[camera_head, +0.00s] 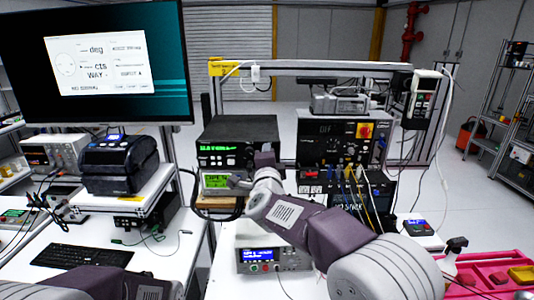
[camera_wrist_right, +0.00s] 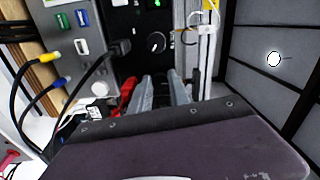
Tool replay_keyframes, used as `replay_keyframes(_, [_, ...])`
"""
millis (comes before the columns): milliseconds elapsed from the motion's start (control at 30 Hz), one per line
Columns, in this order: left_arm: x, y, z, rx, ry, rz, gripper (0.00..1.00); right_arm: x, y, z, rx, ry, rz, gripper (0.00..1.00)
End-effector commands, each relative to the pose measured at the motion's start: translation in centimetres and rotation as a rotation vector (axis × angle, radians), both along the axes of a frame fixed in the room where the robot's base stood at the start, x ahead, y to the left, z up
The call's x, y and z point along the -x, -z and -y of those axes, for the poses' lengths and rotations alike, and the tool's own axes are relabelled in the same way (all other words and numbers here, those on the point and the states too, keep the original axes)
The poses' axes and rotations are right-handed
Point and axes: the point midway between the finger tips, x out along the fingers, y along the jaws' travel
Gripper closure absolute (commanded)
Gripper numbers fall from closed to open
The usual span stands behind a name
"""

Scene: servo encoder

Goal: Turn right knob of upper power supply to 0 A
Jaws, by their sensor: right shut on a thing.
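A black unit with green digits (camera_head: 238,150) sits above a unit with a lit green-white screen (camera_head: 215,181); which one the task means by upper power supply is not clear. My right arm reaches in from the lower right. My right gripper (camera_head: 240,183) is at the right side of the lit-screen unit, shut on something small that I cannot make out. The right wrist view shows its two fingers (camera_wrist_right: 163,90) close together. A black knob with a white mark (camera_wrist_right: 156,43) is on a dark panel beyond the fingertips, visibly apart from them. My left gripper is out of view.
A bench supply (camera_head: 270,258) stands below my right arm. A rack unit with several coloured cables (camera_head: 345,185) stands to the right; plugs and cables (camera_wrist_right: 75,70) also show left of the fingers. A monitor (camera_head: 100,65) and keyboard (camera_head: 80,256) are at left.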

Motion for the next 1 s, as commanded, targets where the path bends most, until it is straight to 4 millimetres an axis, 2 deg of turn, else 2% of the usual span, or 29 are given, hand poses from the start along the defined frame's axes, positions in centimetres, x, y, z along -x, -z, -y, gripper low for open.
replay_keyframes(667, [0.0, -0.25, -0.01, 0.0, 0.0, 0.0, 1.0, -0.02, 0.28, 0.07, 0.06, 0.002, -0.005, 1.0])
replay_keyframes(700, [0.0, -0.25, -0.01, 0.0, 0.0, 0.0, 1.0, -0.02, 0.28, 0.07, 0.06, 0.002, -0.005, 0.75])
replay_keyframes(767, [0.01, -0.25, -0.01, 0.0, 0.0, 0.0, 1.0, -0.02, 0.25, 0.07, 0.06, 0.002, -0.005, 0.58])
replay_keyframes(800, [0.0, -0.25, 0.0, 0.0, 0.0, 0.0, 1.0, -0.02, 0.23, 0.06, 0.06, 0.002, -0.004, 0.56])
replay_keyframes(1000, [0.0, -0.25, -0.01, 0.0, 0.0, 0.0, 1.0, -0.02, 0.25, 0.06, 0.06, 0.001, -0.005, 0.56])
